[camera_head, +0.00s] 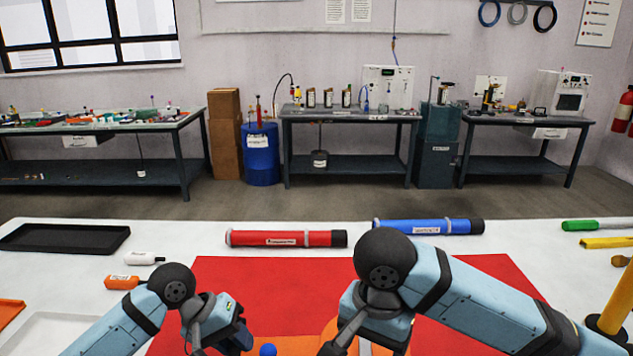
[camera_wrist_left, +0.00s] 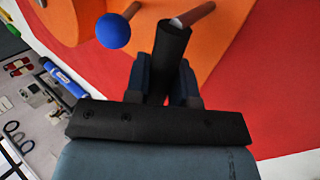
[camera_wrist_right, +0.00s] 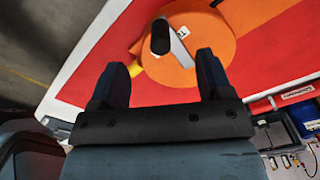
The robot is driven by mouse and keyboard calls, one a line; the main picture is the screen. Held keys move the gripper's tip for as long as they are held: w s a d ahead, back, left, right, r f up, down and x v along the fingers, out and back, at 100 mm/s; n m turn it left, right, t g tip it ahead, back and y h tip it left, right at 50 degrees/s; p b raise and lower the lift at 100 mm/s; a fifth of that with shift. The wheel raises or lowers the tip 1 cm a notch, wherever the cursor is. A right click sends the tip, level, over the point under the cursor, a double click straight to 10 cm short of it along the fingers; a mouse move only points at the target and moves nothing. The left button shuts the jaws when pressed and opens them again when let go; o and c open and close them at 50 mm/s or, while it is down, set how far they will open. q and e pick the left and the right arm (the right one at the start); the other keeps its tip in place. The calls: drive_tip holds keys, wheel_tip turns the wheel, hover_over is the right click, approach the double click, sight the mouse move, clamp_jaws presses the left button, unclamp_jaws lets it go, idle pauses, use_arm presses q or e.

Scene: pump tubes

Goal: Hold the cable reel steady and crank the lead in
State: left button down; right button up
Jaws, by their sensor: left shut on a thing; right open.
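The orange cable reel (camera_head: 290,346) sits on the red mat (camera_head: 487,268), mostly hidden by my arms in the head view. In the left wrist view my left gripper (camera_wrist_left: 163,78) is shut on a black handle (camera_wrist_left: 173,48) beside the orange reel body (camera_wrist_left: 228,30). A blue ball (camera_wrist_left: 113,31) stands near it. In the right wrist view the reel (camera_wrist_right: 212,40) shows a grey crank arm (camera_wrist_right: 182,50) with a black knob (camera_wrist_right: 160,37). My right gripper (camera_wrist_right: 162,68) is open, and the knob appears ahead of its fingers, not between them.
A red tube (camera_head: 286,239) and a blue tube (camera_head: 428,226) lie behind the mat. A black tray (camera_head: 64,238), a white bottle (camera_head: 144,258) and an orange bottle (camera_head: 123,282) are at left. A yellow post (camera_head: 617,300) stands at right.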

use_arm(q)
drive_tip(key=c, duration=0.9)
unclamp_jaws()
